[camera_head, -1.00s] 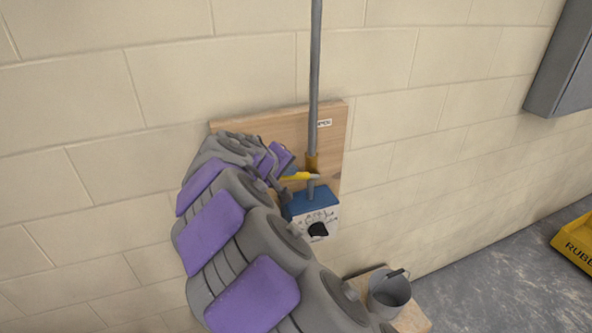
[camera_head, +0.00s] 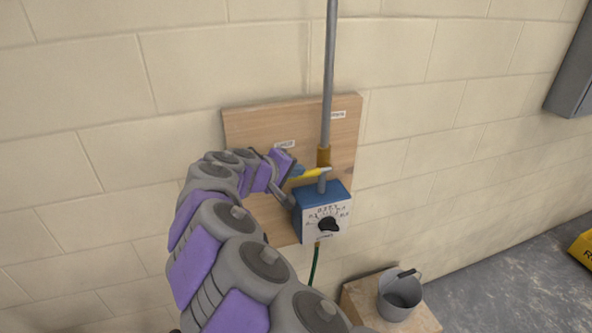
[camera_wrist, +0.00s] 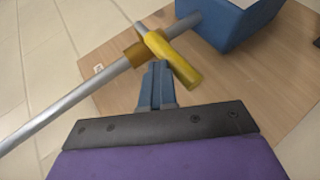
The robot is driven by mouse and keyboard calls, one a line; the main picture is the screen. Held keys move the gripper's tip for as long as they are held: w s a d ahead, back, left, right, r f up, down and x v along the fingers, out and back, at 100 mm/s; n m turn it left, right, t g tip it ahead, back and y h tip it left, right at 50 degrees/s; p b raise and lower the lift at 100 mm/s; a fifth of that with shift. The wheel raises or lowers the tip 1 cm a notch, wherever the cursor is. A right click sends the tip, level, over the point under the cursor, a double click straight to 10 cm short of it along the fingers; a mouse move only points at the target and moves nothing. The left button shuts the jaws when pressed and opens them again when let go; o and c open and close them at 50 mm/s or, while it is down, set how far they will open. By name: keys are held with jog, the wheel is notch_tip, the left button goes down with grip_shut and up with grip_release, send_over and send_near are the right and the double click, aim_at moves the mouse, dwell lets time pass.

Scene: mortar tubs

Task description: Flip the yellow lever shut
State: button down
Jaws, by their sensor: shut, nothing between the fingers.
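The yellow lever (camera_head: 308,173) sits on the grey pipe just above the blue box and points left, roughly crosswise to the pipe. In the wrist view the lever (camera_wrist: 173,60) crosses the pipe by a brass-coloured collar (camera_wrist: 142,50). My gripper (camera_head: 296,172) is at the lever's left end in the head view. In the wrist view its blue fingers (camera_wrist: 156,72) are together and empty, with their tips right by the lever's side. I cannot tell whether they touch it.
The grey pipe (camera_head: 329,75) runs up the wall from the blue box (camera_head: 322,212), which has a dial. A wooden board (camera_head: 254,123) with small labels backs them. A grey bucket (camera_head: 399,295) stands on a wooden block below. Open floor (camera_head: 495,285) lies to the right.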

jog(key=shift+s+f, duration=0.1)
jog(key=shift+f, duration=0.2)
jog(key=w+d+r+p+v, duration=0.1)
jog(key=r+p+v, duration=0.1)
jog(key=v, duration=1)
jog(key=shift+r, duration=0.35)
jog(key=shift+s+a, duration=0.1)
